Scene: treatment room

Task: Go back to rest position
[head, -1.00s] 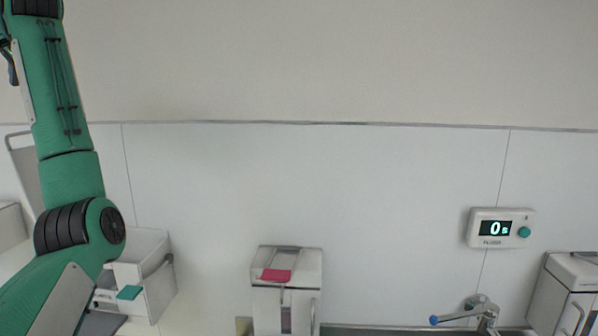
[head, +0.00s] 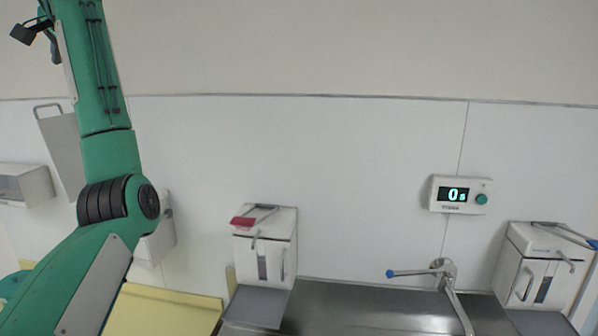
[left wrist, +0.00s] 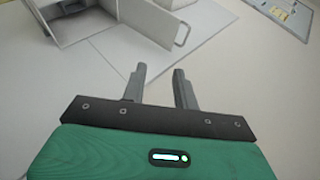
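My left arm rises in green at the left of the head view, with its upper part running out of the top edge. In the left wrist view my left gripper (left wrist: 160,85) has its two grey fingers apart with nothing between them. It points at a pale surface, well away from the things there. In the head view a dark part of my left arm's far end shows at the top left, but the fingers cannot be made out there. My right gripper is not in view.
A steel sink counter (head: 360,308) with a blue-tipped tap (head: 440,268) lies at lower right. Dispensers hang at the middle (head: 265,245) and right (head: 540,262). A timer (head: 460,194) reads 0 s. A yellow surface (head: 165,312) lies at lower left. The upper wall is bare.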

